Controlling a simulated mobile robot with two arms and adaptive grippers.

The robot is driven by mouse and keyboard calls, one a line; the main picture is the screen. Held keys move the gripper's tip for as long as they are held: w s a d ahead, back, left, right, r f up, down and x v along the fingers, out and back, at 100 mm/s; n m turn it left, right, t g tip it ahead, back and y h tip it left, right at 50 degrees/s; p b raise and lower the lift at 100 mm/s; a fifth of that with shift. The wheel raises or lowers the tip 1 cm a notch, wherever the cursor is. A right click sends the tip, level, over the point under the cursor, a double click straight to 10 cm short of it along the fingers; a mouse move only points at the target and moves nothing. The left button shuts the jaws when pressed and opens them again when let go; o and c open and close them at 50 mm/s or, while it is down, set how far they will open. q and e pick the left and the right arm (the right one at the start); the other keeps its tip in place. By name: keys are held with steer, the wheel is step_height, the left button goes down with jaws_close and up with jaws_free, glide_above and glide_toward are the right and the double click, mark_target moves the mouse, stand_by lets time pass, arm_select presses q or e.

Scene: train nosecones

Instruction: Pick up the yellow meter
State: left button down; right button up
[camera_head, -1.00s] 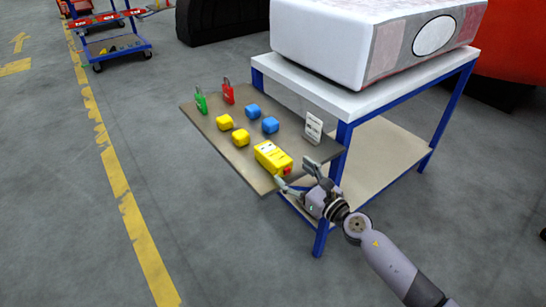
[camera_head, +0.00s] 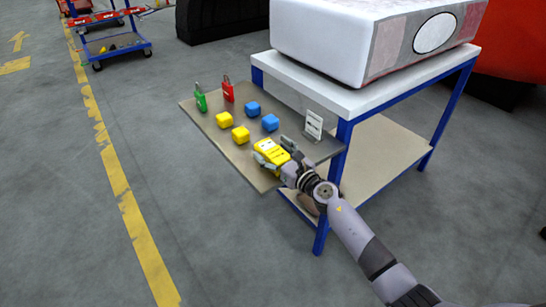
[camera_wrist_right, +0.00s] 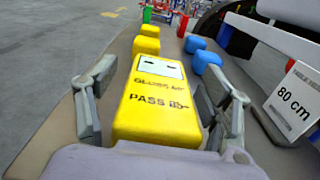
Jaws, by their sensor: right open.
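The yellow meter (camera_head: 268,148) lies on the grey-brown shelf (camera_head: 225,153) at its near right part. In the right wrist view the yellow meter (camera_wrist_right: 155,103) sits between my fingers, with dark printed text and a pale display facing up. My right gripper (camera_head: 272,156) is open, with one finger on each side of the meter; it also shows in the right wrist view (camera_wrist_right: 155,100). A small gap shows left of the meter; contact on the right side is hard to tell. My left gripper is not in view.
Two yellow cubes (camera_head: 240,136) and two blue cubes (camera_head: 270,124) stand beyond the meter. A green padlock (camera_head: 201,99) and a red padlock (camera_head: 228,90) stand farther back. A white "80 cm" sign (camera_wrist_right: 293,100) stands close right of my gripper.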

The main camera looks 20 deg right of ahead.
steer(key=shift+c, duration=0.3)
steer(key=c, duration=1.5)
